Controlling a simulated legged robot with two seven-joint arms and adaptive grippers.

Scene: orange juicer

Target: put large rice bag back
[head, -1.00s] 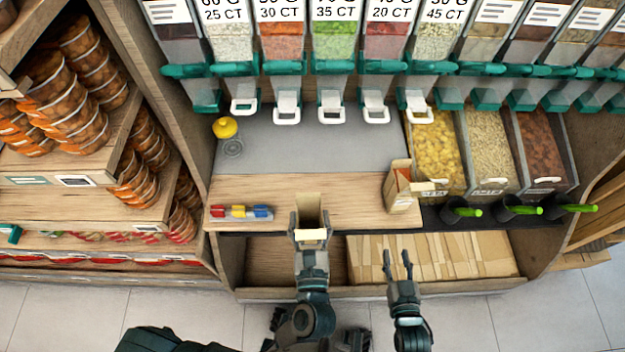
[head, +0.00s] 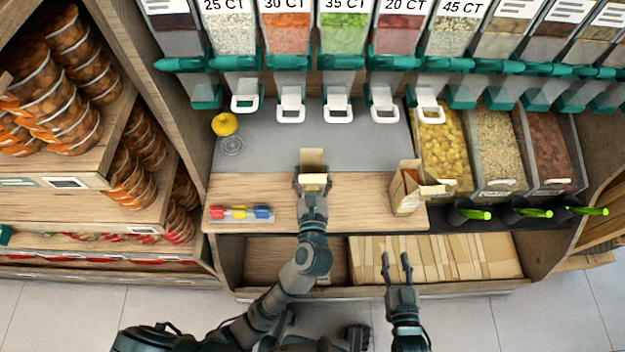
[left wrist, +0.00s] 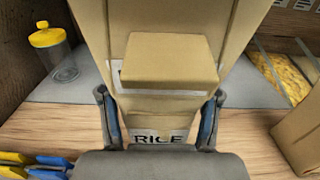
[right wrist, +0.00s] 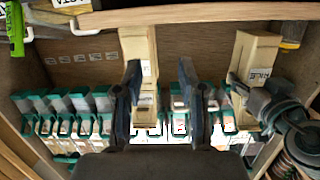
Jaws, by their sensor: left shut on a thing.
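The large rice bag, a brown paper bag with a RICE label, shows in the left wrist view (left wrist: 172,62) and the head view (head: 313,158). My left gripper (head: 312,180) is shut on it, with one finger on each side near the label. The bag is over the counter, near where the wood meets the grey surface; I cannot tell whether it touches. It also shows in the right wrist view (right wrist: 257,58), beside my left arm. My right gripper (head: 395,260) is open and empty in front of the lower shelf; its spread fingers show in the right wrist view (right wrist: 160,68).
Another brown bag (head: 404,190) stands open at the counter's right. Bins of pasta (head: 440,150) and grains lie beyond it. A yellow-lidded jar (head: 225,125) and coloured clips (head: 240,213) are on the left. White-handled dispensers (head: 338,105) hang above. The lower shelf holds folded bags (head: 440,260).

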